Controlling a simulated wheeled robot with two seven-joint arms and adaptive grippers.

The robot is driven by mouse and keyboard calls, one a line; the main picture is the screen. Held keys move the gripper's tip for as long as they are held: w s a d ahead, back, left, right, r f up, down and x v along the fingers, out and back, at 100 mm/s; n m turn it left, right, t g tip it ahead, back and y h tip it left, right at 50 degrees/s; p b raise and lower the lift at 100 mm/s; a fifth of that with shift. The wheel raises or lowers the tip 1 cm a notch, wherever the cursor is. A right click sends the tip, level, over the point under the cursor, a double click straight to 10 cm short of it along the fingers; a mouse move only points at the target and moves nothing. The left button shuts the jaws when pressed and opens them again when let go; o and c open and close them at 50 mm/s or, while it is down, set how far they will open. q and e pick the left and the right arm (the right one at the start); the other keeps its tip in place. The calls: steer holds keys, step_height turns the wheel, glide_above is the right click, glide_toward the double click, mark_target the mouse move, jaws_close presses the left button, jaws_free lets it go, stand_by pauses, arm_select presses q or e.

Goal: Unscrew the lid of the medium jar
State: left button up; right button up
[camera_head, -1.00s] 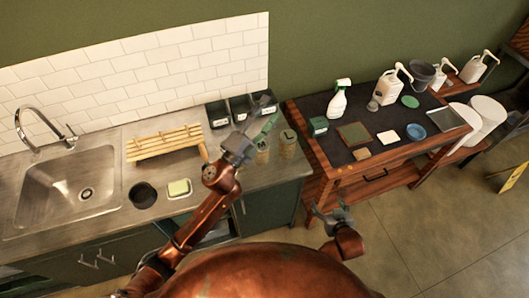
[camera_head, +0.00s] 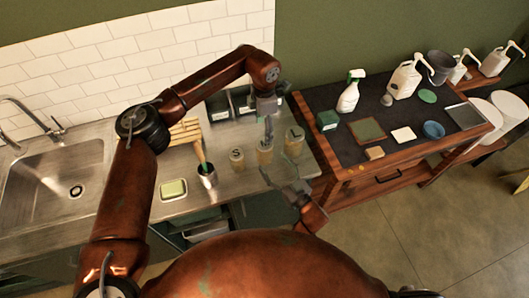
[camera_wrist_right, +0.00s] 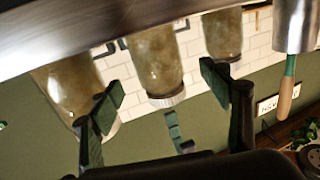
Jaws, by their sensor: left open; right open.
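The medium jar (camera_head: 265,153), marked M on its lid, stands upright on the steel counter between the small jar (camera_head: 236,160) and the large jar (camera_head: 294,141). My left gripper (camera_head: 267,130) points down, open, just above the medium jar's lid. My right gripper (camera_head: 286,180) is open in front of the counter edge, near the jars. In the upside-down right wrist view, the medium jar (camera_wrist_right: 155,60) is in the middle, with its pale lid (camera_wrist_right: 166,100) between my open right fingers in the picture. I cannot tell whether the left fingers touch the lid.
A metal cup (camera_head: 207,178) with a wooden-handled brush stands left of the jars. Dark bins (camera_head: 232,103) sit behind them. The sink (camera_head: 50,190) is at the left. A dark-topped workbench (camera_head: 400,120) with bottles is at the right.

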mark_target(264, 151)
arm_select(q)
steer(key=shift+d, duration=0.1)
arm_select(e)
steer(key=x, duration=0.7)
steer(key=shift+w, duration=0.25)
